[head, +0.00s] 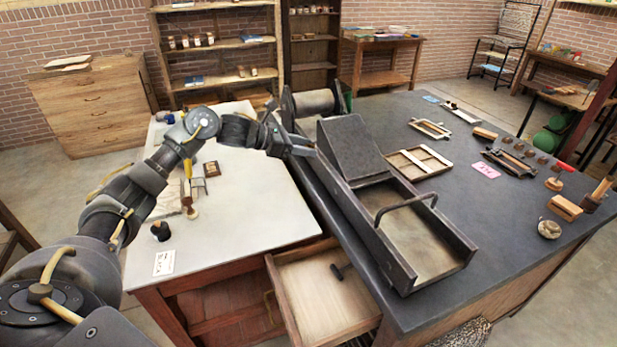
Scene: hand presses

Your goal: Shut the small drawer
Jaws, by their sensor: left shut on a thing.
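The small wooden drawer (322,290) is pulled out at the front, below the joint between the pale worktop and the dark bench. My left gripper (303,149) is far behind and above the drawer, at the left side of the dark press. It is shut on a dark piece there; its fingers and that piece blend together, so I cannot tell exactly what it is. My right gripper is out of view.
The long dark press (350,150) has a low tray with raised walls and a bar handle (405,203). Wooden frames (418,163) and blocks lie on the dark bench to the right. The pale worktop (250,210) is mostly clear. Free space lies in front of the drawer.

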